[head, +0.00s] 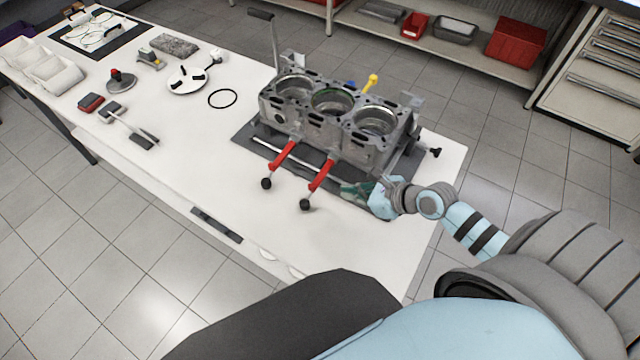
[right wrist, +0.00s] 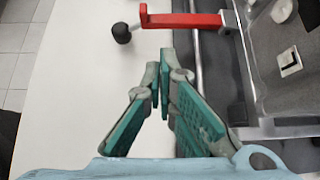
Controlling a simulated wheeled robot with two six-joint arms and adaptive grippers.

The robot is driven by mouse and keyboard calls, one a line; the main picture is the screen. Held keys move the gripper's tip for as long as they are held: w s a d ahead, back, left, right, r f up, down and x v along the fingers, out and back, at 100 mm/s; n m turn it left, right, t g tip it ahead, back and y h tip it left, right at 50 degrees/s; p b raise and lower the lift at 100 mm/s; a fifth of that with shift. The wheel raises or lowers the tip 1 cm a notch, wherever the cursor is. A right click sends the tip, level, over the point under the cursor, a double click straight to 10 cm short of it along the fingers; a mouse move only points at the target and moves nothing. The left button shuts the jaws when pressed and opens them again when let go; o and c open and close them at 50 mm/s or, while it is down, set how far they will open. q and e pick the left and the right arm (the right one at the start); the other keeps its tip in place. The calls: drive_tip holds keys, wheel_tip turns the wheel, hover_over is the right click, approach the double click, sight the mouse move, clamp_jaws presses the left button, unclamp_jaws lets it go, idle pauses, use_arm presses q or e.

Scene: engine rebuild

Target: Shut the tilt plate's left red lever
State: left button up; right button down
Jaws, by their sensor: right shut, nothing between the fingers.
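The engine block (head: 335,112) with its open cylinder bores sits on a dark plate (head: 247,142). Two red levers with black knobs stick out from its near side, the left red lever (head: 280,157) and the right red lever (head: 319,178). Both point toward the table's front edge. My right gripper (head: 347,189) is shut and empty, just right of the right lever. In the right wrist view its fingertips (right wrist: 163,72) are together, apart from and below a red lever (right wrist: 188,19); it is probably the right one. My left gripper is not in view.
The white table (head: 190,150) is clear left of the plate. A black ring (head: 222,98), a white disc part (head: 188,80) and small tools lie farther left. A grey crank handle (head: 272,35) rises behind the block. A yellow-topped part (head: 372,82) stands at the block's far side.

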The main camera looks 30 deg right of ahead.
sight(326, 202)
drive_tip(key=shift+s+a+r, duration=0.15)
drive_tip(key=shift+s+r, duration=0.1)
drive_tip(key=shift+s, duration=0.55)
drive_tip(key=b+x, duration=0.3)
drive_tip(key=x, duration=0.6)
drive_tip(key=shift+w+b, duration=0.2)
drive_tip(key=shift+b, duration=0.15)
drive_tip(key=shift+w+a+f, duration=0.1)
drive_tip(key=shift+w+f, duration=0.15)
drive_tip(key=shift+w, duration=0.05)
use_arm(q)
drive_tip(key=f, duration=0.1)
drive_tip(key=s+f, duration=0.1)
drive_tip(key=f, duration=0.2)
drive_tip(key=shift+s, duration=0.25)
use_arm(e)
drive_tip(key=shift+w, duration=0.1)
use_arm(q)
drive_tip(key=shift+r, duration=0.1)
